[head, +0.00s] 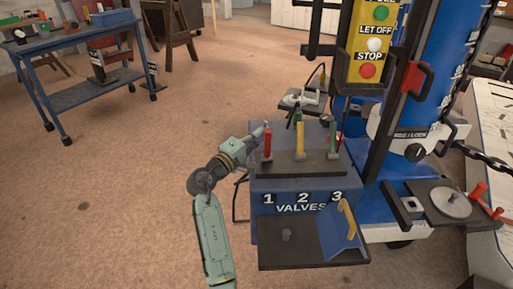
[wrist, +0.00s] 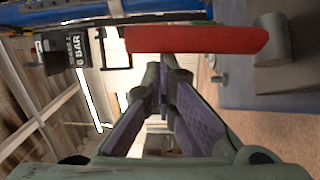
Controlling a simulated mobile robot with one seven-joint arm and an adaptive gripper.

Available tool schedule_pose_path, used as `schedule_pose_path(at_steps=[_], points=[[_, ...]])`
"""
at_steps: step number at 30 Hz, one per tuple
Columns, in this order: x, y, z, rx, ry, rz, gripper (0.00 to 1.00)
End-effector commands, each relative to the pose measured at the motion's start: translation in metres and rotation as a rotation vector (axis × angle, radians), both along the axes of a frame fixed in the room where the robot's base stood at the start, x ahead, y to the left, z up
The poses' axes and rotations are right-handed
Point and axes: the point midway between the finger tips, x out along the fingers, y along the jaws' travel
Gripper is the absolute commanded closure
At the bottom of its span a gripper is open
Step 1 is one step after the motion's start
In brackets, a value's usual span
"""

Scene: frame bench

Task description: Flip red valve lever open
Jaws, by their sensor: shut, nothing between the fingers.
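The red valve lever (head: 268,143) stands upright at the left end of the valve box, above the number 1. In the wrist view the red lever (wrist: 195,39) lies across the top of the picture, just beyond my fingertips. My gripper (wrist: 165,72) is shut with nothing between its fingers. In the head view my gripper (head: 259,133) is at the left side of the red lever, close to it. I cannot tell whether the fingers touch it.
A yellow lever (head: 300,141) and a third lever (head: 333,137) stand to the right on the blue valve box (head: 262,218). A yellow handle (head: 348,219) is at the lower right. A button panel (head: 367,45) and blue column rise behind.

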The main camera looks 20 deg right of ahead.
Motion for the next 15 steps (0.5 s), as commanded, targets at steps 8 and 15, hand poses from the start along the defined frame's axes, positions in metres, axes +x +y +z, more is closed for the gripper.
schedule_pose_path(at_steps=[8, 15], points=[[-0.018, 0.004, -0.013, -0.053, -0.191, -0.003, 1.0], [-0.028, 0.007, -0.012, -0.09, -0.312, -0.001, 1.0]])
